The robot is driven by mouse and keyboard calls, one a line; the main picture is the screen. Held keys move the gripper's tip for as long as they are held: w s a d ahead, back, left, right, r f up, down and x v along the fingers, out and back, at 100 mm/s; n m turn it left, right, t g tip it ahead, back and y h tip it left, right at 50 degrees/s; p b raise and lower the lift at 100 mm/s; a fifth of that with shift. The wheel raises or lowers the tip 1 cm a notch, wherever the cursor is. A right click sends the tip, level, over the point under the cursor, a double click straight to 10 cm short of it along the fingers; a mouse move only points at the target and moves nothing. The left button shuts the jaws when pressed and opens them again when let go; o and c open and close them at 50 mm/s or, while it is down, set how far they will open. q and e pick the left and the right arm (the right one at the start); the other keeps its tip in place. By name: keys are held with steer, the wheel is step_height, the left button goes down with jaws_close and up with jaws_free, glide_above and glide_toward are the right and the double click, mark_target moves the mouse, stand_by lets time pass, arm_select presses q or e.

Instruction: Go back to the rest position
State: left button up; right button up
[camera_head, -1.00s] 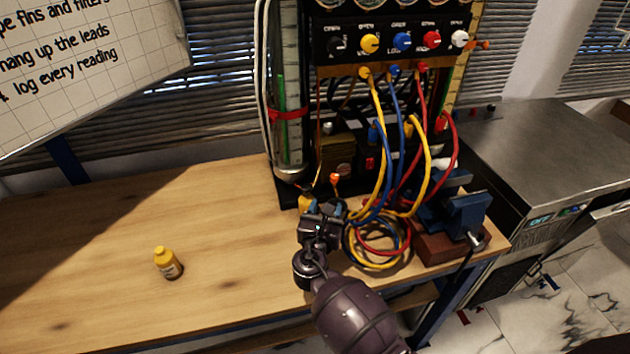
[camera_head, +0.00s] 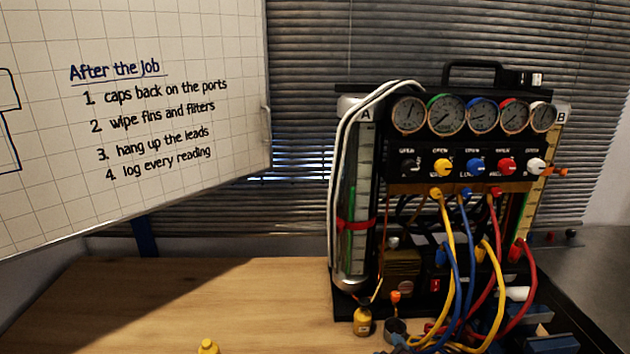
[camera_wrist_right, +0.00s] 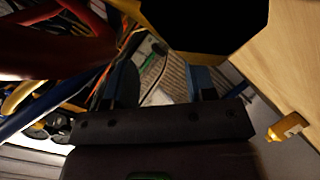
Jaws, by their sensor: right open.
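My right gripper (camera_wrist_right: 162,82) shows in the right wrist view with its two blue fingers apart and nothing clearly held between them. Behind the fingers are coloured hoses, a yellow edge and a blurred striped surface. My left gripper is in neither view.
Yellow, blue and red hoses (camera_head: 485,255) hang from the rig. The wooden bench (camera_head: 200,295) is clear at left. A whiteboard (camera_head: 200,170) stands behind.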

steer(key=s+d+f+m+g, duration=0.1)
steer(key=s+d+f+m, duration=0.1)
steer(key=s, duration=0.5)
steer(key=s+d+f+m+g, duration=0.1)
steer(key=s+d+f+m, duration=0.2)
steer(key=s+d, duration=0.3)
steer(key=s+d+f+m, duration=0.3)
steer(key=s+m, duration=0.1)
steer(key=s, duration=0.6)
steer(key=shift+d+g, duration=0.4)
